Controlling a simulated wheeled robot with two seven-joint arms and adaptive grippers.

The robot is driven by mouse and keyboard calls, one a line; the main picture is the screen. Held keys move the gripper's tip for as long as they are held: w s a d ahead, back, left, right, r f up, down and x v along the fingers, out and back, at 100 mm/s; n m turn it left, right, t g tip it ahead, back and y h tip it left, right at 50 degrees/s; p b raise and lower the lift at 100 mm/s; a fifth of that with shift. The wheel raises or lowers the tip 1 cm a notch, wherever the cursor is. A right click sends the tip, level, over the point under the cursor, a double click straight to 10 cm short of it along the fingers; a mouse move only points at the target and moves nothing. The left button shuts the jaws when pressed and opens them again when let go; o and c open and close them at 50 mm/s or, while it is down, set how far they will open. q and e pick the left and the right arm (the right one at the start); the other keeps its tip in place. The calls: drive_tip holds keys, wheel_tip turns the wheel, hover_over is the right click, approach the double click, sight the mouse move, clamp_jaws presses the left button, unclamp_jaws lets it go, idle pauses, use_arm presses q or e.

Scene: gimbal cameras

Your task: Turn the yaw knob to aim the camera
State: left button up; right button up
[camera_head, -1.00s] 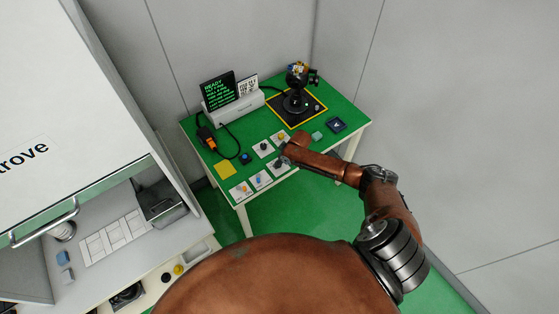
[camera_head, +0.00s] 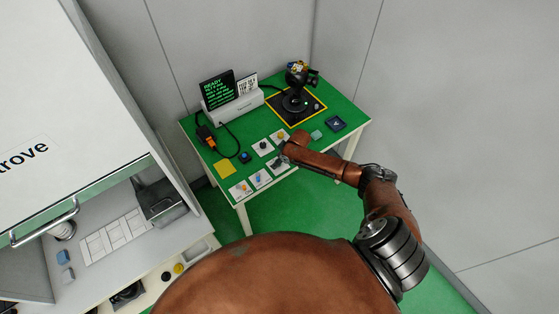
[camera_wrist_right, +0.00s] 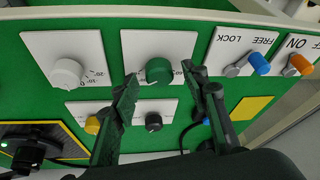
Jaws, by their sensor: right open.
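The right wrist view shows a green knob (camera_wrist_right: 158,70) on a white plate, with my open right gripper (camera_wrist_right: 161,78) around it, one fingertip on each side. I cannot tell whether the fingers touch it. A white-grey knob (camera_wrist_right: 66,72) with a degree scale sits to its left. A yellow knob (camera_wrist_right: 92,124) and a black knob (camera_wrist_right: 153,121) are on plates below. No yaw label is legible. In the head view my right gripper (camera_head: 279,160) is small over the panel's near edge. The gimbal camera (camera_head: 298,77) stands upright on a yellow-edged black pad.
Blue (camera_wrist_right: 260,63) and orange (camera_wrist_right: 298,65) levers sit at the right of the wrist view, near FREE/LOCK and ON markings. A READY screen (camera_head: 217,87) stands at the back of the green table (camera_head: 345,112). A white cabinet (camera_head: 75,90) fills the left side.

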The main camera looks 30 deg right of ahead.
drive_tip(key=v, duration=1.2)
drive_tip(key=shift+s+f, duration=0.1)
